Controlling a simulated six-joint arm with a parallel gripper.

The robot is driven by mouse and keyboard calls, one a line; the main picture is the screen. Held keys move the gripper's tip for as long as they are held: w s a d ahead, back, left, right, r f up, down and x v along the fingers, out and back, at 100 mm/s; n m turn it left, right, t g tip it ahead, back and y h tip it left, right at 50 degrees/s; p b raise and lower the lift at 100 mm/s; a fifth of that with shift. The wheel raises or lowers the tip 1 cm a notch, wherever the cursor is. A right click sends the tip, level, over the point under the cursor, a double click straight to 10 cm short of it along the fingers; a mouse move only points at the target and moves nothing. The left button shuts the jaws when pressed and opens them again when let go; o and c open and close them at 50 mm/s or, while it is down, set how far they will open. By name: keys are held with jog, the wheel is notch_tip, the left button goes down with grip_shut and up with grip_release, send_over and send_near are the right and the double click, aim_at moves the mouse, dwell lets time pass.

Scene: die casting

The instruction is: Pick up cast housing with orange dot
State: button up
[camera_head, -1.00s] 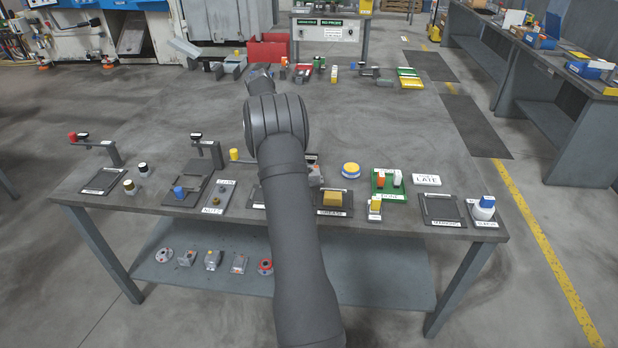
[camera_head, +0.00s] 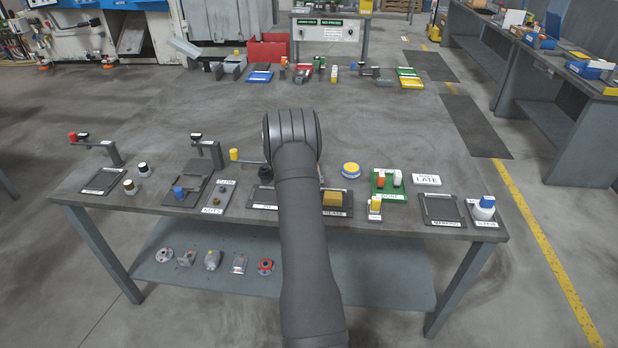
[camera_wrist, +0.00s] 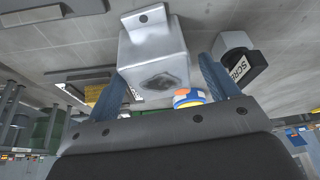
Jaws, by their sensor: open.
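In the wrist view my gripper (camera_wrist: 163,85) has its two blue fingers apart, one on each side of a grey cast housing (camera_wrist: 150,50). The housing has a blocky body, a dark rough patch on its near face and a tab with a hole. I cannot tell whether the fingers touch it, and no orange dot shows clearly on it. In the head view my own arm hides the gripper and this housing. Several small castings lie on the lower shelf, including a grey one with faint orange marks (camera_head: 239,263).
The workbench (camera_head: 400,231) holds a yellow-topped round item (camera_head: 351,170), a green tray (camera_head: 391,196), a dark tray with a yellow block (camera_head: 333,213) and a blue-capped container (camera_head: 485,207). Posts with side arms stand at the left. A dark block marked SCR (camera_wrist: 245,70) lies right of the gripper.

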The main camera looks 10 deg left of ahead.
jog(key=shift+d+f, duration=0.1)
jog(key=shift+f, duration=0.25)
jog(key=c, duration=1.4)
jog(key=shift+r, duration=0.1)
jog(key=shift+c, duration=0.2)
